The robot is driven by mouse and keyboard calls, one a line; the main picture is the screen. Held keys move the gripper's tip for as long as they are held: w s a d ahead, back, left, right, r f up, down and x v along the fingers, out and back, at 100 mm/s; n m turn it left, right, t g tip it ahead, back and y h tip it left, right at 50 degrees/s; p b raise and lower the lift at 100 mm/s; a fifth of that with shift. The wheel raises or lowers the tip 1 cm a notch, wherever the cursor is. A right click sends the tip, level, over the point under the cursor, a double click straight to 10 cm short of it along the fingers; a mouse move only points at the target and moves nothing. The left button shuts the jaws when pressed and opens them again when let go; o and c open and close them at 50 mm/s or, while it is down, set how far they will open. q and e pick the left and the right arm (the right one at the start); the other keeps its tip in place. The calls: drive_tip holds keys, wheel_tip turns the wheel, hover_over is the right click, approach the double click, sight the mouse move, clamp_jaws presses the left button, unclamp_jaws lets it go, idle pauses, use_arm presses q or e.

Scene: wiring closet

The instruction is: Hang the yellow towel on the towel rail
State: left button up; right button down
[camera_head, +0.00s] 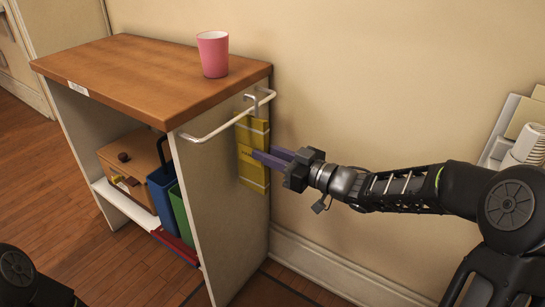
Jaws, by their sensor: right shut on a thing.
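The yellow towel (254,178) with paler bands hangs flat and upright along the side panel of the wooden cabinet. Its top edge meets the white towel rail (212,132) near the rail's far end; I cannot tell how much of it lies over the bar. My right gripper (262,157) comes in from the right with its purple fingers at the towel's middle, below the rail, shut on the towel. The fingertips partly cover it. My left gripper is out of view; only a dark part of my left arm shows at the bottom left.
The cabinet's wooden top (135,72) carries a pink cup (213,54) near the wall. Its open shelf holds a wooden box (131,168), a blue folder (161,190) and a green one (183,212). A white fixture (527,143) is on the right wall.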

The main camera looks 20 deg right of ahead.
drive_tip(key=shift+f+b, duration=0.3)
drive_tip(key=shift+f, duration=0.5)
drive_tip(key=c, duration=1.2)
unclamp_jaws()
drive_tip(key=shift+o, duration=0.2)
drive_tip(key=shift+s+d, duration=0.1)
drive_tip(key=p+v, duration=0.3)
drive_tip(key=v, duration=0.4)
drive_tip(key=shift+s, duration=0.25)
drive_tip(key=shift+d, duration=0.15)
